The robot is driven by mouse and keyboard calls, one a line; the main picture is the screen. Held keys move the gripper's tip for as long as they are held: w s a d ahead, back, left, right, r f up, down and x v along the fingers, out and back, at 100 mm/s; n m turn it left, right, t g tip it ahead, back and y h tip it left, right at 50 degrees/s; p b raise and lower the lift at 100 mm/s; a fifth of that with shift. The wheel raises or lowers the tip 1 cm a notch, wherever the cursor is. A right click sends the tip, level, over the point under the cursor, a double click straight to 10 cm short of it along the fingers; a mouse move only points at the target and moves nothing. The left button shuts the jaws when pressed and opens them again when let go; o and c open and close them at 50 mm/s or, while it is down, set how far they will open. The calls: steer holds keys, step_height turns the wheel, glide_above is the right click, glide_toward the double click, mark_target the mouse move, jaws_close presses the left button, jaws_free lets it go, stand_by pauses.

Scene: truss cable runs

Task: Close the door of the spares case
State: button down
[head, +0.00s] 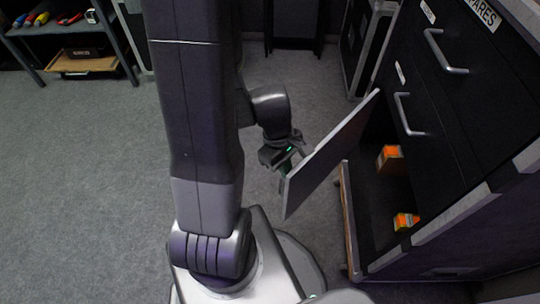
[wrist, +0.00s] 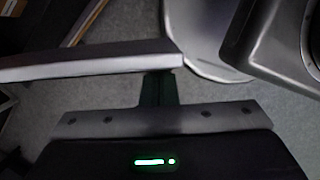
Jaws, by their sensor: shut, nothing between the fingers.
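The spares case (head: 455,110) is the tall black case at the right in the head view, with a "SPARES" label at its top. Its door (head: 332,152) is a grey panel standing open, swung out from the low compartment. The door's far end is by the case, and its near end sticks out over the floor. My gripper (head: 287,172) is at the left face of the door, close to its free end. In the wrist view the shut fingers (wrist: 158,88) are beside the door's edge (wrist: 90,60); I cannot tell whether they touch it.
Two orange boxes (head: 390,156) (head: 405,221) are inside the open compartment. Drawers with metal handles (head: 405,115) are above it. A shelf with tools (head: 60,30) stands at the far left. Grey floor at the left is clear.

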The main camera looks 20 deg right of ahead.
steer(key=s+d+n+p, duration=0.1)
steer(key=s+d+n, duration=0.1)
steer(key=s+d, duration=0.5)
steer(key=s+d+n+h+p, duration=0.1)
steer(key=s+d+n+p, duration=0.1)
steer(key=s+d, duration=0.6)
steer(key=shift+s+n+t, duration=0.4)
steer(key=shift+s+n, duration=0.2)
steer(key=shift+s, duration=1.85)
